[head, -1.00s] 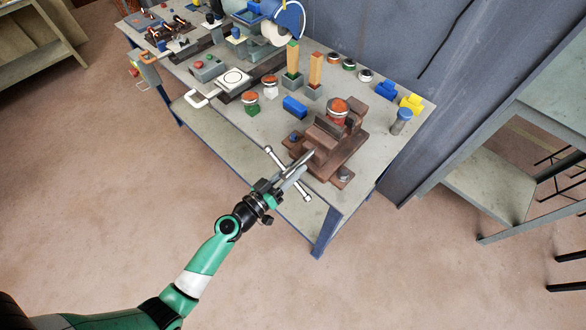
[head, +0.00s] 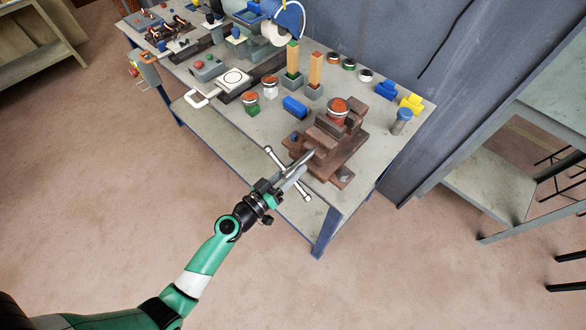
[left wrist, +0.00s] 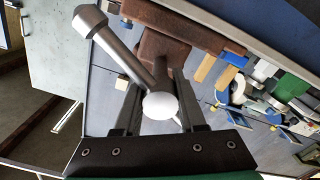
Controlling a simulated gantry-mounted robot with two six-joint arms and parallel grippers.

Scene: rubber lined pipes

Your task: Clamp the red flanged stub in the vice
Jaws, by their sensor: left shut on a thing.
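The red flanged stub (head: 338,105) has a red top and a pale flange. It sits upright at the top of the brown vice (head: 345,150), between the front and back jaws. I cannot tell whether both jaws touch it. The vice's silver handle (head: 271,155) slants across its front, with a knob at each end. My left gripper (head: 299,167) is shut on the handle near its middle. In the left wrist view its fingers (left wrist: 158,88) lie either side of the handle's rounded hub (left wrist: 160,106). The stub is not clearly visible there. My right gripper is not in view.
A blue block (head: 294,106) lies left of the vice. Red-topped pieces (head: 250,102), wooden posts (head: 315,70) and a blue cylinder (head: 401,120) stand on the bench. The bench's front edge is near my left wrist. The floor in front is clear.

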